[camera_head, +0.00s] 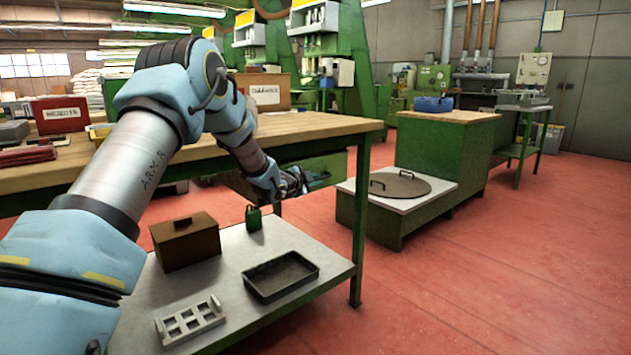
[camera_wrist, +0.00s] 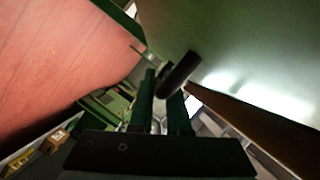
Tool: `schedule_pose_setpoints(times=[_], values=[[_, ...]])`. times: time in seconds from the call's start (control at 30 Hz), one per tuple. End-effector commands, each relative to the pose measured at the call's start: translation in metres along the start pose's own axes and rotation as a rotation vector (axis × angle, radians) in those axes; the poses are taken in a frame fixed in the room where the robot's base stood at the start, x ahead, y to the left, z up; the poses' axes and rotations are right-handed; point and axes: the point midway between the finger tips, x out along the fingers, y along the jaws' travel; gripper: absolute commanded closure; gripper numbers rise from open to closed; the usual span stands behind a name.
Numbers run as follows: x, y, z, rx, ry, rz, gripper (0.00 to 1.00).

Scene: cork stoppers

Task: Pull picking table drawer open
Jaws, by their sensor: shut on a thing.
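The picking table (camera_head: 330,125) has a wooden top and a green frame. Beneath its top, a green drawer (camera_head: 328,165) shows, partly covered by my arm and gripper. My gripper (camera_head: 297,183) is at the drawer front, small and dark in the head view. In the wrist view, my gripper (camera_wrist: 162,88) has its two fingers around a dark bar handle (camera_wrist: 180,73) on the green drawer front (camera_wrist: 235,50). It is shut on the handle. How far the drawer stands out cannot be told.
A grey lower shelf (camera_head: 225,290) holds a brown box (camera_head: 185,240), a green weight-like object (camera_head: 253,217), a black tray (camera_head: 281,276) and a slotted grey rack (camera_head: 190,320). A green cabinet with a round lid (camera_head: 400,184) stands right. Red floor (camera_head: 480,270) is clear.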

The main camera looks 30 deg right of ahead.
Motion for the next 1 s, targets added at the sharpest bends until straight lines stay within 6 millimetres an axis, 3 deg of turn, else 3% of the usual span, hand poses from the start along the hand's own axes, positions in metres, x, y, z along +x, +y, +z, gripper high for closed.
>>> schedule_pose_setpoints(times=[0.47, 1.0], values=[[-0.004, 0.010, -0.008, 0.002, 0.000, 0.003, 1.00], [-0.042, 0.077, -0.097, 0.001, 0.002, 0.003, 1.00]])
